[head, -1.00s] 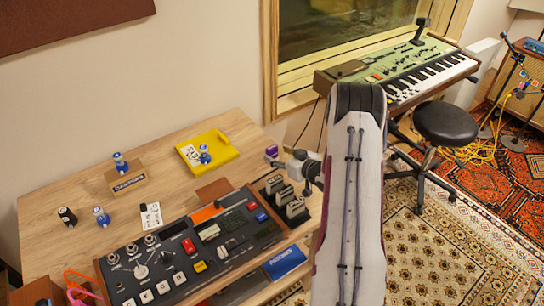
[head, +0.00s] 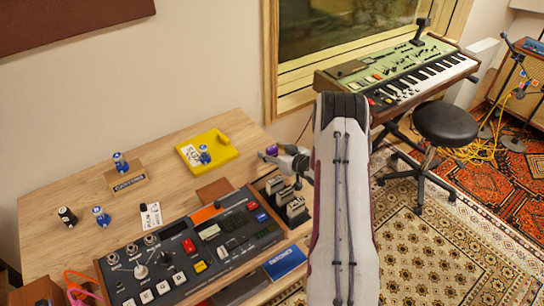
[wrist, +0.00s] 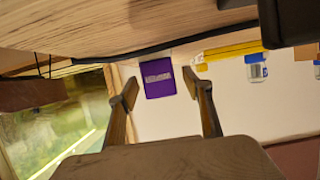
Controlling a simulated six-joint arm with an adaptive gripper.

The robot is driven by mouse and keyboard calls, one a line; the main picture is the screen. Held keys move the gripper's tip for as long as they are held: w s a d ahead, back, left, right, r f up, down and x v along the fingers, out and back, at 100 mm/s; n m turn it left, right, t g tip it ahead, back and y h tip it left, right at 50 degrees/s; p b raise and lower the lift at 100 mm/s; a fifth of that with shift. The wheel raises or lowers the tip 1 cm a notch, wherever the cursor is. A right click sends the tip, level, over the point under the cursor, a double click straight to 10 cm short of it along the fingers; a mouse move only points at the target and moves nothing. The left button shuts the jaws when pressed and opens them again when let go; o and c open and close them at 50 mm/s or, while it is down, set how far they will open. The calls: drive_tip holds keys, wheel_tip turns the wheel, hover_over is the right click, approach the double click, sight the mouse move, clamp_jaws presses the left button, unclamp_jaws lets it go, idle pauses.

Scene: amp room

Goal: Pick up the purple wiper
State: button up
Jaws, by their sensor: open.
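The purple wiper (head: 272,150) stands near the right back edge of the wooden desk (head: 165,150). In the wrist view the purple wiper (wrist: 158,78) is a small purple block with a grey label, seen ahead between the fingertips. My gripper (head: 268,156) is at the desk's right side, close to the wiper, partly hidden by my arm. In the wrist view my gripper (wrist: 158,88) is open, one finger on each side of the wiper in the picture. I cannot tell whether the wiper is fully between the fingers.
A yellow tray (head: 222,158) with a blue-topped bottle lies left of the wiper. The black mixer (head: 190,245) and a rack of small grey blocks (head: 285,198) are in front. A green keyboard (head: 400,75) and stool (head: 445,123) stand to the right.

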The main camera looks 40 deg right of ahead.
sight(272, 148)
idle(0.4)
drive_tip(key=c, duration=1.2)
drive_tip(key=shift+c, duration=0.2)
drive_tip(key=shift+r, duration=0.1)
drive_tip(key=shift+r, duration=4.9)
